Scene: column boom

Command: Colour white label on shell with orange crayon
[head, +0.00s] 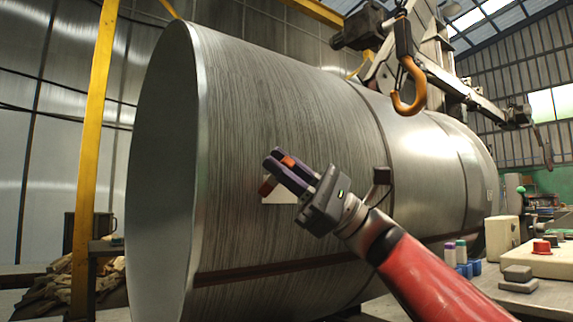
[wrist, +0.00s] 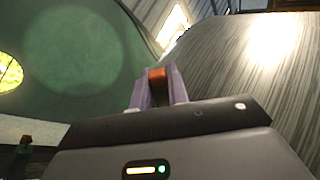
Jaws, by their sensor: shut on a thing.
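The shell (head: 290,110) is a large brushed-steel cylinder lying on its side, open at the left end; its curved wall shows at right in the wrist view (wrist: 215,75). The white label (head: 281,194) is a small pale patch on its near side, partly hidden by my gripper (head: 277,162). My gripper's purple fingers are shut on the orange crayon (head: 267,186), which also shows between them in the wrist view (wrist: 157,82). The crayon's lower end is beside the label's upper left corner. I cannot tell whether it touches the shell. No orange mark is visible on the label.
An orange hook (head: 412,92) hangs in front of the shell's upper right. A yellow post (head: 93,140) stands at left. At lower right, a bench (head: 550,295) holds a control box with a red button (head: 542,247) and several small coloured containers.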

